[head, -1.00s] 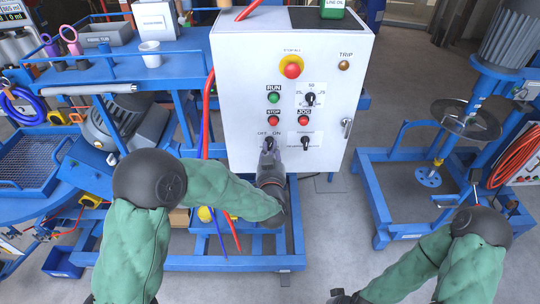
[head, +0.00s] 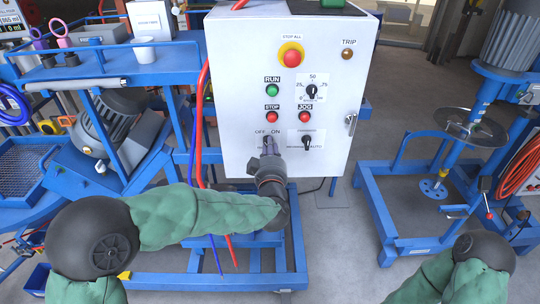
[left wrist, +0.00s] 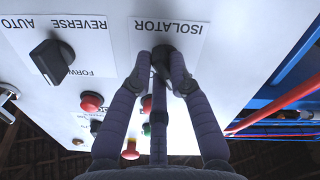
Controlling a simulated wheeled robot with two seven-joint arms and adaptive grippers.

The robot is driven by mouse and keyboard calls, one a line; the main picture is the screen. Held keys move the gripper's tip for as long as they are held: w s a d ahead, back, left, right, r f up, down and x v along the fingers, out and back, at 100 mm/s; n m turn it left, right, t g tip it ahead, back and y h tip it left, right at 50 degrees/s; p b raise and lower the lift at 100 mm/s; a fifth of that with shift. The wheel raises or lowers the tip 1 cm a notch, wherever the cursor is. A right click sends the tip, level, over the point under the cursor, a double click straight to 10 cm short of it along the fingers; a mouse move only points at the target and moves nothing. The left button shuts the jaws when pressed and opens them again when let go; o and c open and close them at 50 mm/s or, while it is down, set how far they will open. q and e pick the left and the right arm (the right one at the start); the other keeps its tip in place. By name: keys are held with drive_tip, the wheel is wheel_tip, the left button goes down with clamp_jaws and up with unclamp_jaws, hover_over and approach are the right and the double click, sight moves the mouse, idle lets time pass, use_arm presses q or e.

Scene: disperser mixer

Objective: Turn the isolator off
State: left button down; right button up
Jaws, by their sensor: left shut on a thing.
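The white control cabinet (head: 232,100) stands upright ahead of me. Its isolator is the lower left switch, under the OFF and ON marks. My left gripper (head: 268,147) is at this switch and covers it in the head view. In the left wrist view, which is upside down, the dark isolator knob (left wrist: 177,68) shows below the ISOLATOR label (left wrist: 172,32). My left gripper's fingers (left wrist: 163,72) are shut around the knob. Which mark the knob points to is hard to tell. My right gripper is out of view; only its arm shows at the lower right.
Above the isolator are the red STOP (head: 272,117) and green RUN (head: 272,90) buttons. The rotary REVERSE/AUTO selector (head: 307,141) is close on the right. Red and blue hoses (head: 201,120) hang along the cabinet's left side. The blue mixer stand (head: 378,205) is at right.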

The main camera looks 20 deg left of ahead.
use_arm(q)
drive_tip(key=shift+n+b, duration=0.65)
drive_tip(key=shift+n, duration=0.15)
drive_tip(key=c, duration=1.1)
unclamp_jaws()
drive_tip(key=shift+c, duration=0.2)
drive_tip(key=shift+s, duration=0.1)
drive_tip(key=v, duration=1.2)
